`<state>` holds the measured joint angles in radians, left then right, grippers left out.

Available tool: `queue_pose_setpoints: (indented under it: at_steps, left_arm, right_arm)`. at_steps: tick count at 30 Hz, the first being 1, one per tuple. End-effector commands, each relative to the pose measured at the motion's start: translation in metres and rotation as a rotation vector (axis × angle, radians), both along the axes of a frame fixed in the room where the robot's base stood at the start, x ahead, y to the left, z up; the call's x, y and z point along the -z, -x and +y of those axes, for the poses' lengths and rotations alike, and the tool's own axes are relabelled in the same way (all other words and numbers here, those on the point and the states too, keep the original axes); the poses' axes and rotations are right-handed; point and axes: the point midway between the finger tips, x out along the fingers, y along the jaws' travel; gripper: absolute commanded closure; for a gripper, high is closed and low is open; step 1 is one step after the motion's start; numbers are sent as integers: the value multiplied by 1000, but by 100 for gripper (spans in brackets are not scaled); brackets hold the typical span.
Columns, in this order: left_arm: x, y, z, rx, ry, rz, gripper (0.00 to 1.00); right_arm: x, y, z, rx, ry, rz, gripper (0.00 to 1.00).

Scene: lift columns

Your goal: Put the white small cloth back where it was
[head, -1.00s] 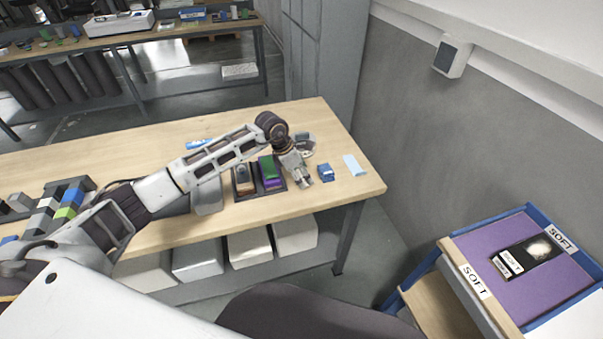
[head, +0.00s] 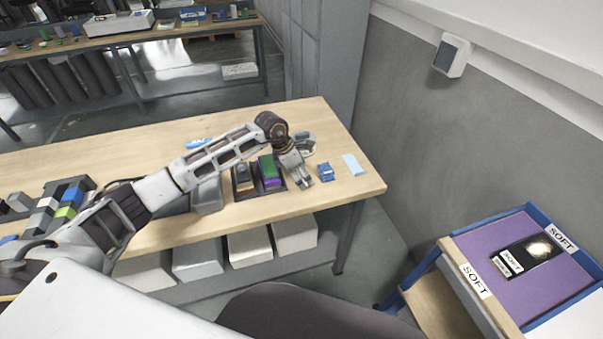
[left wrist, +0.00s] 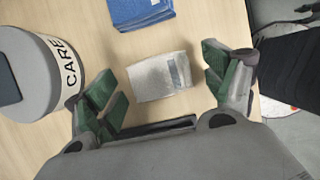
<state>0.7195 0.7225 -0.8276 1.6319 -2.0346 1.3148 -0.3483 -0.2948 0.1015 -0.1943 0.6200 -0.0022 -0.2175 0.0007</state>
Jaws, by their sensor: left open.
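The white small cloth (left wrist: 160,77) lies on the wooden table, folded roughly square with a grey printed mark. In the left wrist view it lies between the two spread fingers of my left gripper (left wrist: 163,88), with a gap to each finger. In the head view my left gripper (head: 303,182) is low over the table's right part, and the cloth cannot be made out there. My left gripper is open and empty. My right gripper is not in view.
A blue folded item (left wrist: 140,12) lies just beyond the cloth. A round grey container labelled CARE (left wrist: 38,75) stands close to one finger. A dark tray (head: 245,194) with coloured blocks and a light-blue sheet (head: 353,165) are nearby on the table (head: 345,188).

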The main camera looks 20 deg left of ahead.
Motion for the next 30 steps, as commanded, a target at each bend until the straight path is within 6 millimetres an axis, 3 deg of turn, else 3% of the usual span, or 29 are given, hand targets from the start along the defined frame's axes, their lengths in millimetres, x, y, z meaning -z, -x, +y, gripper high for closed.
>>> queue_pose_setpoints:
  at_steps: [8,22,30]
  left_arm:
    - [-26,5,9,-1,-1,-3,17]
    - [-89,20,31,0,-1,-3,17]
    - [-110,25,37,1,1,-1,17]
  right_arm:
    - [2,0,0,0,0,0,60]
    - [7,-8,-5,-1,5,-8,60]
    - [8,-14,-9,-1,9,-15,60]
